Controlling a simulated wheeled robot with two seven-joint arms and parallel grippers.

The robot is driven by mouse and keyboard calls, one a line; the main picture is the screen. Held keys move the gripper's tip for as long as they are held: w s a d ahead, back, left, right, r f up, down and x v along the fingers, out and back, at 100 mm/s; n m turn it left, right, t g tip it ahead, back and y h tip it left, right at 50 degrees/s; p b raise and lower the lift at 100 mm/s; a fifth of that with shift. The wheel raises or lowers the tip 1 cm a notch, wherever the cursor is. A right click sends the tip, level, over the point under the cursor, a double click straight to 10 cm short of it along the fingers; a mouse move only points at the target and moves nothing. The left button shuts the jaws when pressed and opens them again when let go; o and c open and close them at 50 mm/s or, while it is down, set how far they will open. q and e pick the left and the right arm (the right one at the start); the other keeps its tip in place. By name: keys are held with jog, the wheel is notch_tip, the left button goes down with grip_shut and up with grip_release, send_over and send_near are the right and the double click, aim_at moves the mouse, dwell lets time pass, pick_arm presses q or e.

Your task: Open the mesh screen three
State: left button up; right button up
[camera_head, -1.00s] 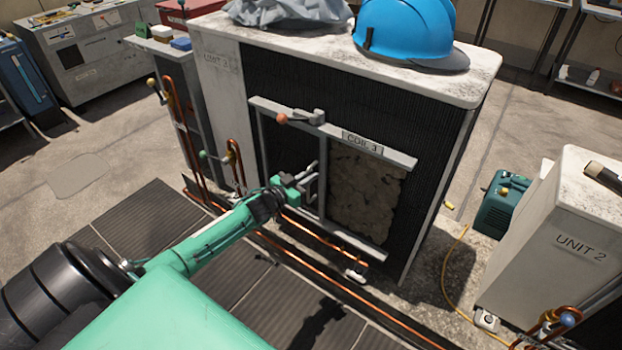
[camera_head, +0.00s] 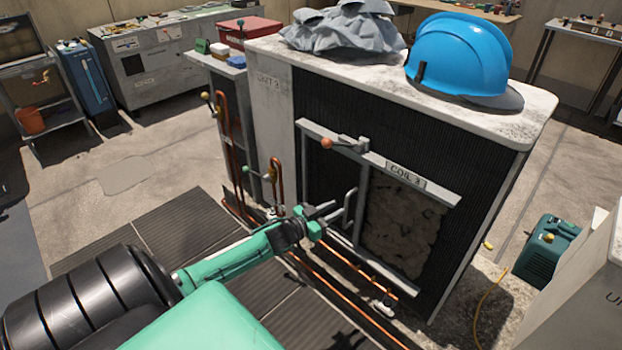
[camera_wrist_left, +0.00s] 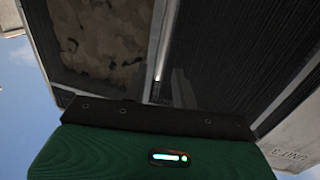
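The mesh screen (camera_head: 330,190) is a dark panel between two grey rails on the front of unit 3, left of a coil opening (camera_head: 402,225) with tan, clumped dirt, under a "COIL 3" label. A grey bar handle (camera_head: 348,208) stands out on the screen's right upright. A lever with an orange knob (camera_head: 327,143) sits on the top rail. My left gripper (camera_head: 328,219) is just left of the handle, its fingers seemingly parted with nothing between them; a small gap seems to separate them from the handle. The wrist view shows the dirty coil (camera_wrist_left: 100,35) close ahead. My right gripper is out of view.
A blue hard hat (camera_head: 460,55) and a grey crumpled cloth (camera_head: 343,30) lie on top of the unit (camera_head: 540,103). Copper pipes with valves (camera_head: 277,180) run left of and below the screen. A green machine (camera_head: 547,252) stands on the floor to the right.

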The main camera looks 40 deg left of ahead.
pick_arm(q)
jog(key=v, duration=0.8)
jog(key=shift+p, duration=0.3)
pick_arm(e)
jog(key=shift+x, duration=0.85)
pick_arm(q)
jog(key=shift+s, duration=0.15)
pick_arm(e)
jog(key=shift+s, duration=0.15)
